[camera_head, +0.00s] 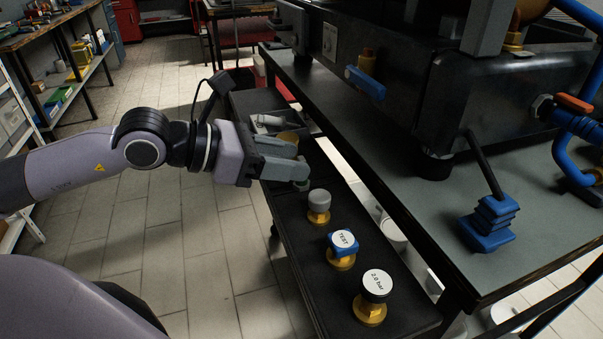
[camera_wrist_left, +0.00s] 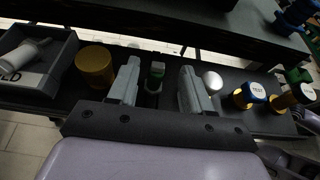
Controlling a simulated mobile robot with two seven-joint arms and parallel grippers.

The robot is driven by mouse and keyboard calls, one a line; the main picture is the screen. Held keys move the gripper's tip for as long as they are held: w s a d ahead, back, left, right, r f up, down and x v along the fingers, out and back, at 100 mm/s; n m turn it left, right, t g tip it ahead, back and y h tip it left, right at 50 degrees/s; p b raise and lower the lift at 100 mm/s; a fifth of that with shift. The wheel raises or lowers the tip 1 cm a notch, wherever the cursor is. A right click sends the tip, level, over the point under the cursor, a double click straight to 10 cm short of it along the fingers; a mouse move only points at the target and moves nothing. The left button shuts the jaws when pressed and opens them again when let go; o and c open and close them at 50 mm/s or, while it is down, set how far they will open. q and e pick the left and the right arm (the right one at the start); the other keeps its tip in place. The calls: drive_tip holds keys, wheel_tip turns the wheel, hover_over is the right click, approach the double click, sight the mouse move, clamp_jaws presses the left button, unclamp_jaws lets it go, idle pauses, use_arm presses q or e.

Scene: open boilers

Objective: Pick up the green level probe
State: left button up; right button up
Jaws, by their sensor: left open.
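My left gripper (camera_head: 296,160) is open above the shelf. In the left wrist view its fingers (camera_wrist_left: 159,82) lie on either side of the probe, with visible gaps. Contact with the probe is not visible.
A grey-topped brass fitting (camera_head: 319,203) stands close to the gripper, then a blue TEST fitting (camera_head: 342,243) and a 2.0 bar fitting (camera_head: 374,288). A yellow cylinder (camera_wrist_left: 95,66) and grey bin (camera_wrist_left: 62,78) lie on the other side. The workbench (camera_head: 480,270) edge runs alongside.

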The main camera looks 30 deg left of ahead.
use_arm(q)
drive_tip(key=shift+w+d+f, duration=0.1)
drive_tip(key=shift+w+d, duration=0.35)
drive_tip(key=shift+w, duration=0.1)
drive_tip(key=shift+f+p+x, duration=0.2)
drive_tip(key=shift+p+x, duration=0.35)
drive_tip(key=shift+x, duration=1.2)
drive_tip(key=shift+a, duration=0.15)
clamp_jaws()
